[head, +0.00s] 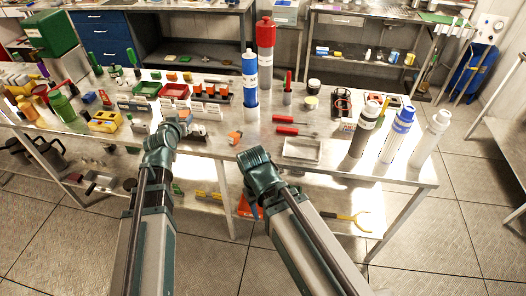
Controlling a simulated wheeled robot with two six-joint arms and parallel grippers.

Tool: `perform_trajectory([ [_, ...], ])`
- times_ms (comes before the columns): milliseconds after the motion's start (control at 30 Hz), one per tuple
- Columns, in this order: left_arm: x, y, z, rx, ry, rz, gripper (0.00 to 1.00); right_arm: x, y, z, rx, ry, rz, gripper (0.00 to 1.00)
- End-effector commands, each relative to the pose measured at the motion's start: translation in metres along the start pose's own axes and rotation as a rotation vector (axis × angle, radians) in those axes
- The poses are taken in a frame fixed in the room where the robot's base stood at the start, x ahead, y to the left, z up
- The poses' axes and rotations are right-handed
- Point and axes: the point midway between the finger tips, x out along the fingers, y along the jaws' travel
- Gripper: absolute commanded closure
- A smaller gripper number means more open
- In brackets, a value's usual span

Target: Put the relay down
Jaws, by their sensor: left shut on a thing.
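My left gripper (184,121) is over the front part of the steel table, left of centre. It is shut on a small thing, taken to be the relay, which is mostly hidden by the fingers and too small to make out. I cannot tell whether it touches the table top. My right arm comes in at the lower centre, and its wrist is at the table's front edge. The right gripper's fingers cannot be made out there.
The steel table (222,146) is crowded at the left with bins and bottles. Red and blue cylinders (250,78) stand at the back. A metal tray (302,150) and three tall canisters (397,136) are at the right. Red-handled screwdrivers (287,119) lie mid-table.

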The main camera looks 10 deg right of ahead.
Motion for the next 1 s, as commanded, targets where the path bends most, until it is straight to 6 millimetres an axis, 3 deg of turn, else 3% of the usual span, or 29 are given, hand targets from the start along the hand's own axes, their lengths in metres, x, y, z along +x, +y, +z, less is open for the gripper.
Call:
perform_trajectory([
  [33,0.003,0.015,0.023,0.006,0.0,0.017,1.0,0.023,-0.002,-0.001,0.0,0.0,0.0,0.5],
  [500,0.002,0.125,0.124,0.059,0.001,0.141,1.0,0.115,-0.011,-0.007,0.001,0.0,0.0,0.5],
  [733,-0.002,0.157,0.153,0.075,0.002,0.18,1.0,0.14,-0.013,-0.008,0.001,0.0,0.0,0.5],
  [1000,-0.005,0.168,0.161,0.081,0.003,0.195,1.0,0.147,-0.014,-0.009,0.001,0.0,0.0,0.5],
])
